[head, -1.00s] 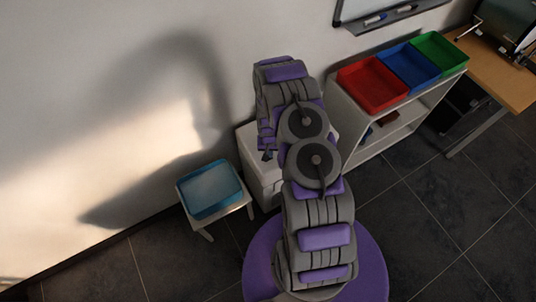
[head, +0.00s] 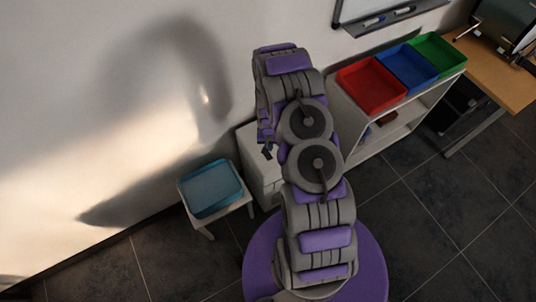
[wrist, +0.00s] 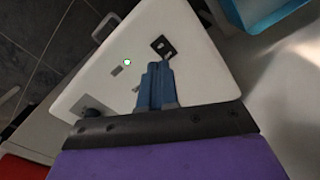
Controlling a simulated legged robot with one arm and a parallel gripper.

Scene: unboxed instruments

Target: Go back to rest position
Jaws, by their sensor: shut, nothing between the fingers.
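My gripper (wrist: 157,72) points down over a white cabinet top (wrist: 120,50) in the wrist view, its blue-grey fingers together with nothing between them. In the head view my gripper (head: 268,152) shows only as a small dark tip at the left of my folded arm, above the white cabinet (head: 262,178). A small dark square item (wrist: 163,47) lies on the cabinet top just past the fingertips, apart from them as far as I can tell. A small green-lit spot (wrist: 127,62) and a grey patch lie to its left.
A blue tray (head: 211,190) stands on a small white stand at the left. Red (head: 371,86), blue (head: 408,68) and green (head: 438,53) bins sit on a white shelf at the right, beside a wooden desk (head: 500,82). The wall is close behind my arm; dark floor is free at the front right.

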